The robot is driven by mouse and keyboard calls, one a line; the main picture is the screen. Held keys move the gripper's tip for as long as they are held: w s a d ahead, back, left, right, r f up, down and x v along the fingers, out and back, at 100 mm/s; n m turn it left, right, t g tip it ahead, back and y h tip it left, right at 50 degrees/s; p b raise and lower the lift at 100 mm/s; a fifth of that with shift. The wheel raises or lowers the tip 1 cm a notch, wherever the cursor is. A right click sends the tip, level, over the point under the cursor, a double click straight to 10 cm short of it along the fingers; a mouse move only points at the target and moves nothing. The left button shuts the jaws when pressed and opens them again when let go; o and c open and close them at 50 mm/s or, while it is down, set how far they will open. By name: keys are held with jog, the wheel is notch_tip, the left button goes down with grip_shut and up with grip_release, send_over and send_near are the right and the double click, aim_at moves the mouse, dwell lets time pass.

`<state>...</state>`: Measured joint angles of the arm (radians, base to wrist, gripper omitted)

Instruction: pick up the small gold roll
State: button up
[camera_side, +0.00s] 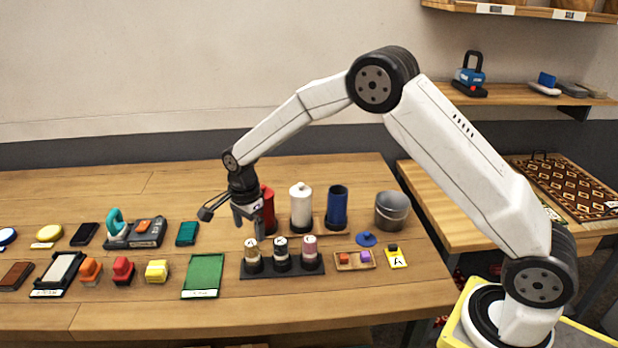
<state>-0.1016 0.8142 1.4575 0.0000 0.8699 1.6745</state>
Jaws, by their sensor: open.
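The small gold roll (251,249) stands upright at the left end of a black rack (283,271) on the wooden table. A dark-and-white roll (281,252) and a pink roll (310,251) stand beside it in the same rack. My gripper (249,232) points down close above the gold roll, with its fingers open and nothing seen between them. From this view I cannot tell whether a fingertip touches the roll.
A red bottle (268,211), a white bottle (301,208) and a blue cylinder (337,207) stand just behind the rack. A metal bucket (391,212) is at the back right. A green mat (204,275) lies left of the rack, and a small wooden tray (355,266) lies right.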

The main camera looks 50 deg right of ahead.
aim_at(251, 242)
jog(key=shift+f, duration=1.05)
jog(key=shift+f, duration=0.1)
jog(key=shift+a+f, duration=0.1)
jog(key=shift+f, duration=2.4)
jog(key=shift+c, duration=0.3)
grip_shut()
jog(key=shift+r, duration=0.15)
